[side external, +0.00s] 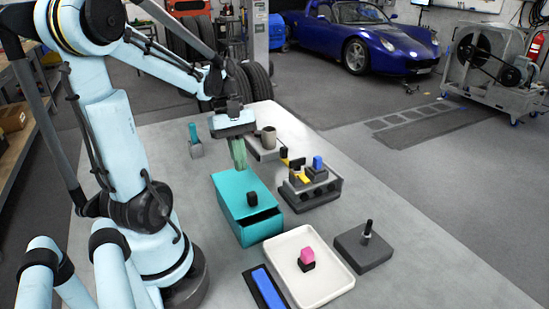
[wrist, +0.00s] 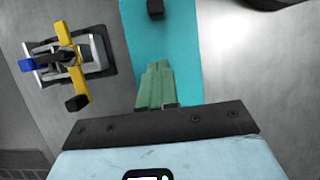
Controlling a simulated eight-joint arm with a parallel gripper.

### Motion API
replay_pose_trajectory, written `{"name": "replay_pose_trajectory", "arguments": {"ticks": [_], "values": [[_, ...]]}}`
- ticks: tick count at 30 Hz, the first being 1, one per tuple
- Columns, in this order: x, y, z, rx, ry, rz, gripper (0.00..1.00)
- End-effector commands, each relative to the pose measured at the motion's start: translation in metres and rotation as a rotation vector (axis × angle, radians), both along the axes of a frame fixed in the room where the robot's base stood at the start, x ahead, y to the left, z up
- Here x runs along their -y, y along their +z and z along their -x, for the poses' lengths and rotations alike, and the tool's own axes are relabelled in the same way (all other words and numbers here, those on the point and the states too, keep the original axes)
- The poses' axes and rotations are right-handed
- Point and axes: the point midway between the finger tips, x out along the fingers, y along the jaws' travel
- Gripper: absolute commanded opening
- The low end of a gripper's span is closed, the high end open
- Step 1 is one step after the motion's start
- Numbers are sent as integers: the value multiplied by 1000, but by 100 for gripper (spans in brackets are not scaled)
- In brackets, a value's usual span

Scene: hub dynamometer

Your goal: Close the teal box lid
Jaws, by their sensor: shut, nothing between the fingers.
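The teal box (side external: 225,202) stands on the table in the side external view. Its teal lid (side external: 236,184) is a flat top with a black knob (side external: 252,198), and a dark opening shows at the front end. In the wrist view the lid (wrist: 185,50) runs behind the fingers, with the knob (wrist: 155,8) at the top edge. My gripper (side external: 239,166) points down at the lid's far end, away from the opening. Its green fingers (wrist: 156,72) are shut and empty. I cannot tell whether the fingertips touch the lid.
A grey fixture with yellow and blue handles (side external: 312,185) stands close to the box's right. A white tray (side external: 325,285) with a pink-topped block (side external: 307,257) lies in front. A grey block with a post (side external: 364,246) is at right.

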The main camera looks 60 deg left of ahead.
Motion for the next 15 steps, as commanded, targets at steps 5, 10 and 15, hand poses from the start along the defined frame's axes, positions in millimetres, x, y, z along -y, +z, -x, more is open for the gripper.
{"name": "replay_pose_trajectory", "arguments": {"ticks": [5, 10, 15], "values": [[14, -18, 0, 1, -4, 0, 0], [36, -17, 0, 0, -3, -1, 0], [46, -17, 0, 0, -1, 0, 0]]}}
